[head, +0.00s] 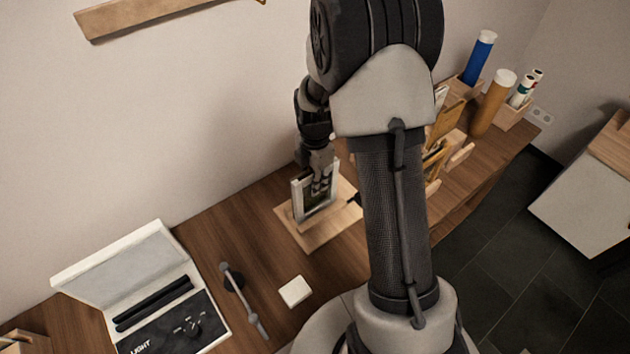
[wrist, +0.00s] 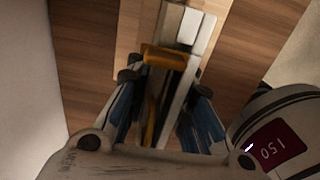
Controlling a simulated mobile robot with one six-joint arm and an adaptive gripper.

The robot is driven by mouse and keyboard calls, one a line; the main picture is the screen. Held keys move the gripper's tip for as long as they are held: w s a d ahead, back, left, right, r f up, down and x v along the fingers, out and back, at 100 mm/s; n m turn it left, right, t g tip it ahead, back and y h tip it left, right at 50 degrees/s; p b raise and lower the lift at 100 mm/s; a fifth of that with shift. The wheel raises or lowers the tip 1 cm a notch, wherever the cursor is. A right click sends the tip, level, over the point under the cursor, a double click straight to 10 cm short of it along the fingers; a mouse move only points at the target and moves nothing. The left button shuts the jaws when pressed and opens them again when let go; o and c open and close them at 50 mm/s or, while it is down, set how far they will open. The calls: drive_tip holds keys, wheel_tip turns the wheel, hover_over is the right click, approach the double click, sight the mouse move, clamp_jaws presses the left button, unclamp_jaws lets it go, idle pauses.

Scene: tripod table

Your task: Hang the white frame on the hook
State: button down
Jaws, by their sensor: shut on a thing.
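The white frame (head: 297,204) stands upright, slightly tilted in the picture, over a pale wooden board on the table in the head view. My gripper (head: 320,183) reaches down from above and is shut on it, covering part of its face. In the wrist view my gripper (wrist: 165,90) has a finger on either side of the white frame (wrist: 178,88), seen edge-on. An ochre piece (wrist: 163,57) lies across it there. I cannot tell whether the frame touches the board. A wooden wall rail (head: 150,16) is at the top left; a small brassy bit, perhaps the hook, shows at its right end.
The pale board (head: 300,237) lies on the brown table. An open light case (head: 155,290), a dark stand (head: 243,300) and a white block (head: 295,291) are at the front left. Wooden racks, a blue tube (head: 479,60) and a brown tube (head: 492,105) stand at the right.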

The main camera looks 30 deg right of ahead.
drive_tip(key=c, duration=1.4)
unclamp_jaws()
drive_tip(key=shift+r, duration=0.1)
